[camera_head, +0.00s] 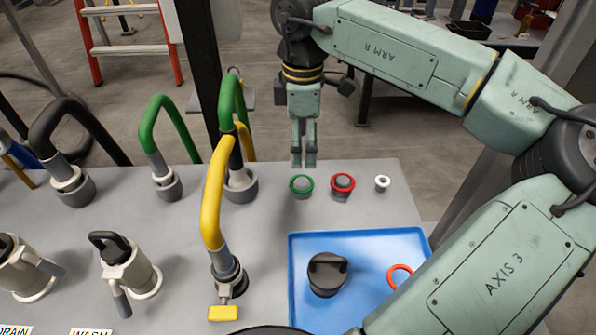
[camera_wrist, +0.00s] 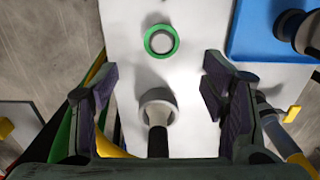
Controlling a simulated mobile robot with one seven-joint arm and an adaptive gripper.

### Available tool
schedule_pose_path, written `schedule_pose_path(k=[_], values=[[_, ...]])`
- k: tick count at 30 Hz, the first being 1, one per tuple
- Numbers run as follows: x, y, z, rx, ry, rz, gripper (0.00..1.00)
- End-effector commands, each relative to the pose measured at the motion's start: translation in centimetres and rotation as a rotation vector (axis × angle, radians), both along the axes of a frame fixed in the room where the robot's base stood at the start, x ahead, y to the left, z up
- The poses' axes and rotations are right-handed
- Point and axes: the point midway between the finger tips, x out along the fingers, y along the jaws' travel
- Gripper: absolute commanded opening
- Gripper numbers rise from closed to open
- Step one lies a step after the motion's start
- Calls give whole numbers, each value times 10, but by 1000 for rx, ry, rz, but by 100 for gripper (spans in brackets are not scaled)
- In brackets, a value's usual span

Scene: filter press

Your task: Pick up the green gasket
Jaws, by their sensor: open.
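The green gasket (camera_head: 301,185) is a ring around a short grey peg on the grey bench top, left of a red gasket (camera_head: 342,185). In the wrist view the green gasket (camera_wrist: 149,46) lies above the gap between the fingers, not between them. My gripper (camera_head: 304,163) points down and hangs over the bench's far edge, in line with the green gasket in the head view. In the wrist view my gripper (camera_wrist: 159,83) is open, with nothing between the fingertips. The exact height above the bench cannot be told.
A white ring (camera_head: 382,183) sits to the right. A blue tray (camera_head: 355,243) holds a black capped fitting (camera_head: 327,275) and an orange ring (camera_head: 400,276). Green (camera_head: 165,140) and yellow (camera_head: 215,190) hoses rise on the left. A grey socket (camera_wrist: 158,101) lies between the fingers' lines.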

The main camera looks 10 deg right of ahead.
Motion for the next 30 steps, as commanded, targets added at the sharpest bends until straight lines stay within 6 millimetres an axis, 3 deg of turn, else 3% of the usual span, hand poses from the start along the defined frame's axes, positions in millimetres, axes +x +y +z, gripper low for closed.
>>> schedule_pose_path(k=[6, 14, 21, 30], values=[[0, 1, -34, 2, 2, 3, 67], [0, 3, -55, 4, 2, 5, 67], [1, 5, -89, 3, 0, 3, 67], [1, 4, -96, 1, -1, 3, 67]])
